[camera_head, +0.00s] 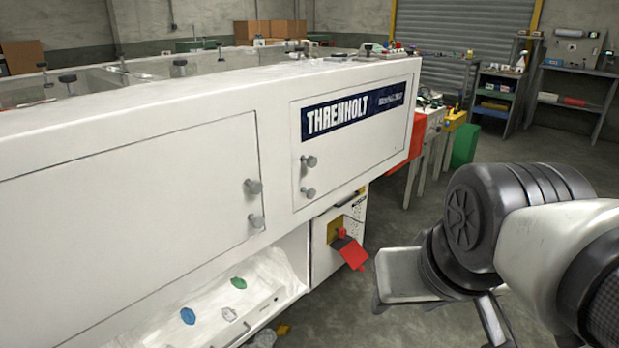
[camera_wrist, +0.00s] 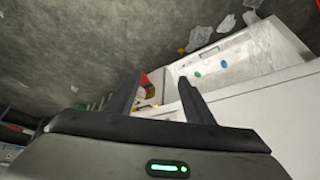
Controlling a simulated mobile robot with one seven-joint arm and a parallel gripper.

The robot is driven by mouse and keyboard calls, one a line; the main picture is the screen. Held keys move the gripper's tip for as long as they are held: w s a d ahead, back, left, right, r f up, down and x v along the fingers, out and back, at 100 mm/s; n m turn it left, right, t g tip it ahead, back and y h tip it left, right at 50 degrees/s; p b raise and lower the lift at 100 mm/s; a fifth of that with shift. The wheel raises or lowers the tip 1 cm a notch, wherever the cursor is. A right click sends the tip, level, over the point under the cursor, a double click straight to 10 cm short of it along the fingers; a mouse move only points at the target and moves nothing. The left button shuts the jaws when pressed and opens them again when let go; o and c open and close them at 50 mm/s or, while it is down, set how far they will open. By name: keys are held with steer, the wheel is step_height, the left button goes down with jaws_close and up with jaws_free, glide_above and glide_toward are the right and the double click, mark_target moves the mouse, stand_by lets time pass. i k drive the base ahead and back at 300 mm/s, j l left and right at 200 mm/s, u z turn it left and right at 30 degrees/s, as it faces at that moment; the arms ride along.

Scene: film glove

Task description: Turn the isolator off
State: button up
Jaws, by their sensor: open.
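The isolator is a red handle (camera_head: 348,251) on a yellow plate (camera_head: 334,228), on a white panel at the machine's lower right end. The handle slants down to the right in the head view. My gripper (camera_wrist: 159,77) is open and empty. In the head view my gripper (camera_head: 436,316) is right of the handle, apart from it, with its fingers partly hidden or cut off.
The white machine (camera_head: 120,130) has doors with knobs (camera_head: 253,187) above the isolator. Left of it is an open tray (camera_head: 225,320) with coloured scraps. A red box (camera_head: 408,170) and a green bin (camera_head: 465,145) stand behind. The floor (camera_head: 420,220) right of the machine is clear.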

mark_target(342, 232)
steer(key=i+l+u, duration=0.15)
steer(key=l, duration=0.2)
steer(key=i+l+u, duration=0.1)
steer(key=l, duration=0.25)
steer(key=i+l+u, duration=0.15)
steer(key=i+l, duration=0.15)
steer(key=i+l+u, duration=0.1)
steer(key=l, duration=0.4)
steer(key=i+l+u, duration=0.15)
steer(key=l, duration=0.25)
steer(key=i+l+u, duration=0.1)
steer(key=l, duration=0.3)
steer(key=i+l+u, duration=0.15)
steer(key=l, duration=0.3)
steer(key=i+j, duration=0.1)
steer(key=i, duration=0.2)
steer(key=i+j, duration=0.1)
steer(key=i, duration=0.2)
